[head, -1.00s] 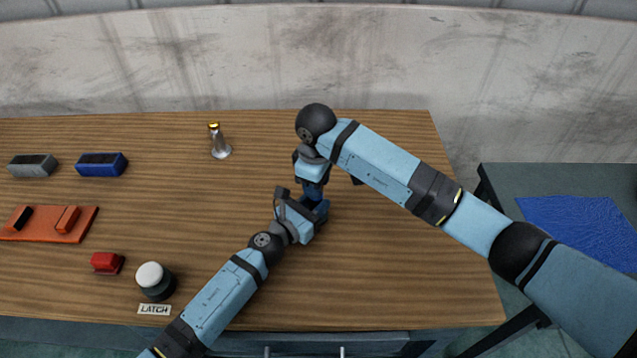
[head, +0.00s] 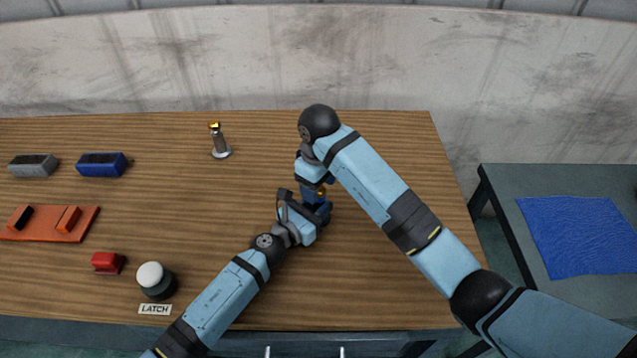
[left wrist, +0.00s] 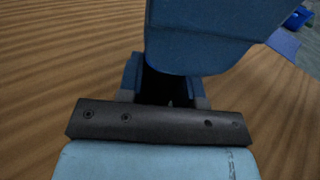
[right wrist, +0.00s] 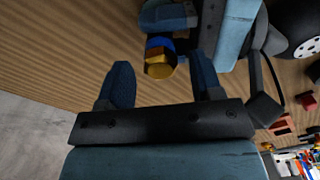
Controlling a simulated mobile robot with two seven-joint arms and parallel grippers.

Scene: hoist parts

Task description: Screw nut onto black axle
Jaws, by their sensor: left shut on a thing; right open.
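My left gripper (head: 322,210) is shut, low over the middle of the table. A dark thing (left wrist: 165,90), which looks like the black axle, shows between its fingers in the left wrist view; most of it is hidden. A brass nut-like piece (right wrist: 160,62) stands at its end in the right wrist view; it also shows as a gold spot in the head view (head: 320,192). My right gripper (right wrist: 160,80) is open just above, with one finger on each side of the brass piece and gaps beside it. I cannot tell how far the nut is threaded.
A silver stand with a gold top (head: 220,142) is at the back. A grey block (head: 33,165), a blue block (head: 102,165), an orange plate (head: 45,224), a red block (head: 107,263) and a white-topped button (head: 154,278) are on the left. The table's right side is clear.

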